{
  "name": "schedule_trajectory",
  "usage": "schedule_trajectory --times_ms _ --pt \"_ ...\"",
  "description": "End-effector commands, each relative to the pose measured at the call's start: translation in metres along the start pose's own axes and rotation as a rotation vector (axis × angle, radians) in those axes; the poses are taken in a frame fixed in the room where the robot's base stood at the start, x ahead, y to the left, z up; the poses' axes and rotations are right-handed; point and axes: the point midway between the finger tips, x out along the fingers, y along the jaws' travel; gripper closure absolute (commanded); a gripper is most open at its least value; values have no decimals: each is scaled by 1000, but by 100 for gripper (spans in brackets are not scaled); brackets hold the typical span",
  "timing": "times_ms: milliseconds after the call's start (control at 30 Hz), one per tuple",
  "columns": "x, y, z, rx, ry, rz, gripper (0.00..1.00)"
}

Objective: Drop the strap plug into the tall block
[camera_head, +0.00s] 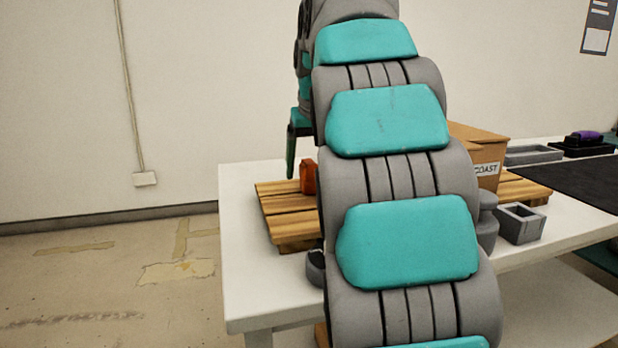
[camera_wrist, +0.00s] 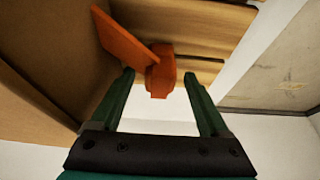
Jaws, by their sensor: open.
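An orange piece, seemingly the strap plug (camera_head: 308,177), stands on the slatted wooden pallet (camera_head: 280,204), partly hidden by my arm. In the wrist view the orange strap plug (camera_wrist: 122,42) shows a flat slanted plate and a thicker rounded end. My gripper (camera_wrist: 158,73) is open, its green fingertips on either side of the rounded end, with gaps visible; I cannot tell the depth between them. In the head view one green finger of my gripper (camera_head: 291,150) hangs just left of the plug. A grey square hollow block (camera_head: 520,224), possibly the tall block, stands on the table at right.
A cardboard box (camera_head: 476,142) labelled COAST stands on the pallet. A grey rounded piece (camera_head: 487,222) and a dark low ring (camera_head: 315,267) are partly hidden by my arm. A grey tray (camera_head: 533,155) and black mat (camera_head: 575,182) lie right. The white table's (camera_head: 245,275) front-left corner is bare.

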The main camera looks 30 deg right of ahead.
Motion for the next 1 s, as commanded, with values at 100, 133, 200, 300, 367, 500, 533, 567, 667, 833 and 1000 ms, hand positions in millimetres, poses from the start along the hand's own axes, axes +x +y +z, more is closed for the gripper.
schedule_trajectory --times_ms 100,133,200,300,367,500,533,567,667,833,1000 --pt "0 0 0 0 1 0 21" --pt "0 0 0 0 1 0 21" --pt "-1 0 0 0 1 0 29" --pt "-1 0 0 0 2 0 40" --pt "-1 0 0 0 2 0 47" --pt "-1 0 0 0 2 0 63" --pt "-1 0 0 0 2 0 66" --pt "-1 0 0 0 2 0 70" --pt "-1 0 -1 0 2 0 81" --pt "-1 0 0 0 2 0 100" --pt "-1 0 -1 0 2 0 100"
